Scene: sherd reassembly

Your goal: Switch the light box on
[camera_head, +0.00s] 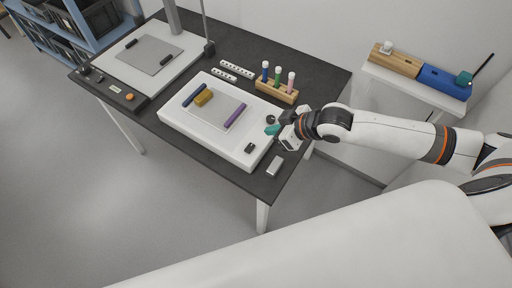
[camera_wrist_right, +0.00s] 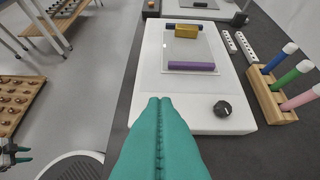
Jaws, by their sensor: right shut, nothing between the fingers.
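The white light box (camera_head: 185,117) lies on the dark table, and it also fills the middle of the right wrist view (camera_wrist_right: 147,85). Its panel looks plain grey-white, with no clear glow. A round black knob (camera_wrist_right: 222,108) sits on its near right end. A small black switch-like part (camera_head: 250,147) sits near the front corner in the head view; my fingers seem to hide it in the wrist view. My right gripper (camera_head: 271,130) is shut and empty, its teal fingertips (camera_wrist_right: 160,101) over or beside the box's near end. What seems my left gripper (camera_wrist_right: 14,154) shows small at the wrist view's left edge.
On the panel lie a blue bar, a yellow block (camera_head: 204,97) and a purple bar (camera_head: 235,115). A wooden rack (camera_head: 276,92) of coloured tubes stands behind the right end. A small grey block (camera_head: 274,166) lies near the table edge. A stand with a white base (camera_head: 122,75) is at left.

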